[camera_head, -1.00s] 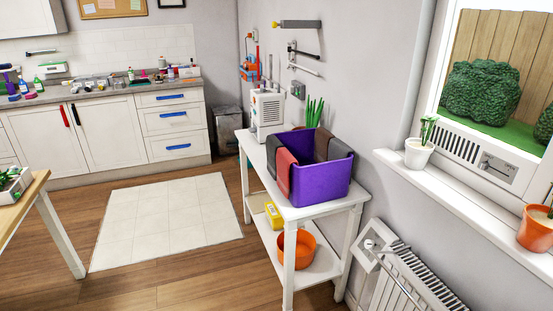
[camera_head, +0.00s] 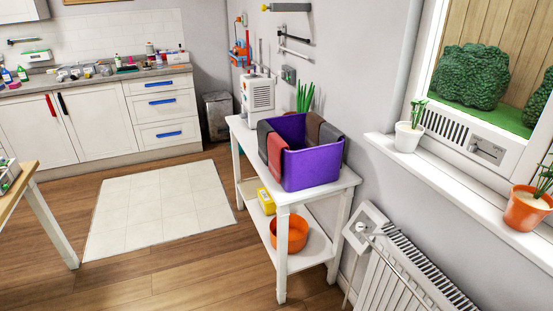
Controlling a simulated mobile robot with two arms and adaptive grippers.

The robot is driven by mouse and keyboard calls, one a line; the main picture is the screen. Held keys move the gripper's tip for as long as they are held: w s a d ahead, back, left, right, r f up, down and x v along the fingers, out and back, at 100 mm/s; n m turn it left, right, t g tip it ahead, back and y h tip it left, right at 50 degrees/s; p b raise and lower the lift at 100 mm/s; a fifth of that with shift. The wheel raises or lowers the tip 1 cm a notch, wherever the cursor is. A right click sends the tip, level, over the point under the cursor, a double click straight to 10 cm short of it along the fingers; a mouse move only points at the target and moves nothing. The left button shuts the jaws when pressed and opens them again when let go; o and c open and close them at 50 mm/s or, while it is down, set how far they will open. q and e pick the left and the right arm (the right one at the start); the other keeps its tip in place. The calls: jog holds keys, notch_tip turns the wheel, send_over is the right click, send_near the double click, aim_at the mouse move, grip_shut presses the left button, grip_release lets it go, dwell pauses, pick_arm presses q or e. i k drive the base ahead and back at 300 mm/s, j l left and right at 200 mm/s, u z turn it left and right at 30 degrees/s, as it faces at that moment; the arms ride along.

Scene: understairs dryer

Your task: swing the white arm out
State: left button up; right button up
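The white arm (camera_head: 296,54) is a thin bar on the grey wall, the lowest of three wall-mounted bars, and it appears to lie close along the wall. A black bar (camera_head: 294,36) is just above it. A grey bar with a yellow end (camera_head: 288,7) is higher, near the top edge of the picture. Neither of my grippers is in view.
A white shelf table (camera_head: 341,186) stands below the bars, holding a purple bin (camera_head: 316,168) with cloths over its rim and a white appliance (camera_head: 260,94). A radiator (camera_head: 405,280) is at lower right. The floor left of the table is clear.

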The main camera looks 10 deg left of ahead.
aim_at(293, 52)
jog(key=i+j+z, duration=0.1)
jog(key=i+j, duration=0.35)
jog(key=i+j+z, duration=0.1)
jog(key=i+j, duration=0.35)
jog(key=i+j+z, duration=0.1)
jog(key=i+j, duration=0.35)
jog(key=i+j+z, duration=0.1)
jog(key=i+j, duration=0.3)
jog(key=j, duration=0.2)
jog(key=i+j+z, duration=0.1)
jog(key=i+j, duration=0.3)
jog(key=j, duration=0.2)
